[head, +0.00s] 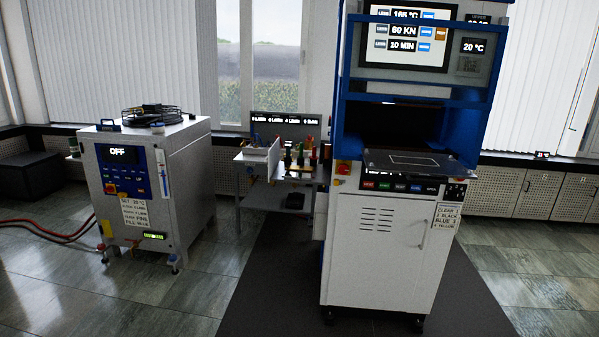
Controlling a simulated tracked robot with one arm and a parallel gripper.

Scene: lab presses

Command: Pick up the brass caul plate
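I cannot make out a brass-coloured caul plate. The press (385,235) stands right of centre in the head view, a white cabinet with a blue frame. A dark flat plate (425,161) with a pale outlined rectangle lies at the front of its opening; I cannot tell what it is made of. The inside of the opening is dark. My gripper is not in view.
A white chiller-like unit (150,200) reading OFF stands at left, with red hoses (45,233) on the floor. A small bench (262,190) with coloured fittings stands between it and the press. A dark mat (275,290) and tiled floor in front are clear.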

